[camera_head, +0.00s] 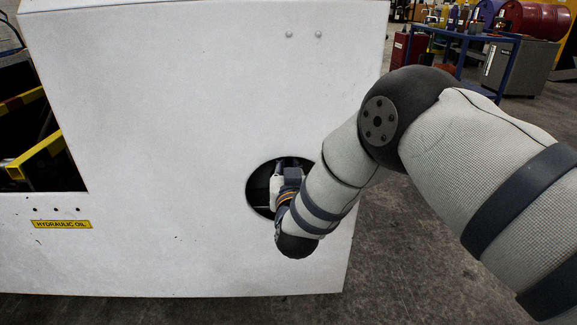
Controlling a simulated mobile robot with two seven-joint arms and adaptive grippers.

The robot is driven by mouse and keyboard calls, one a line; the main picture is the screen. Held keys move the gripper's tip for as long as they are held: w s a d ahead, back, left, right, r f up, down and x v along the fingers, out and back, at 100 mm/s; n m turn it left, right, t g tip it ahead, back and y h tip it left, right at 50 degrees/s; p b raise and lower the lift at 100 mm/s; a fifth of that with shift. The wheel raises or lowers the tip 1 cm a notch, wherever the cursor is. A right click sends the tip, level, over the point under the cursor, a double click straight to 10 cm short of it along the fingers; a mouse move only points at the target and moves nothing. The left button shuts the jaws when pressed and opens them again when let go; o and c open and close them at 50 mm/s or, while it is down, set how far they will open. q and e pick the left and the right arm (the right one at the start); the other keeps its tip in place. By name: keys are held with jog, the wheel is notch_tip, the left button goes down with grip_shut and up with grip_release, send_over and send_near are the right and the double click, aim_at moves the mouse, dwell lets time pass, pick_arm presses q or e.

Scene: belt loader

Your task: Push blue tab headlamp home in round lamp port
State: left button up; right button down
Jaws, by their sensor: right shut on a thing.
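The round lamp port (254,190) is a dark circular opening in the lower right of the white panel. My right arm comes in from the right, and its wrist covers the port's right side. My right gripper (287,178) is at the port, with its far end in or right in front of the opening. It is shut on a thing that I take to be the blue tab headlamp. The headlamp and its blue tab cannot be made out behind the gripper, so how deep it sits cannot be told. My left gripper is not in view.
The white panel (190,110) fills the left and middle, with a yellow HYDRAULIC OIL label (61,224) at lower left. A yellow bar (36,158) shows in the dark opening at left. A blue cart (462,40) and red drums (530,20) stand far behind. Floor is open right of the panel.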

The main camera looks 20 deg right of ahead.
jog(key=shift+w+d, duration=0.15)
jog(key=shift+w, duration=0.25)
jog(key=c, duration=1.5)
grip_release()
jog(key=shift+s, duration=0.3)
jog(key=v, duration=1.1)
jog(key=shift+s, duration=0.2)
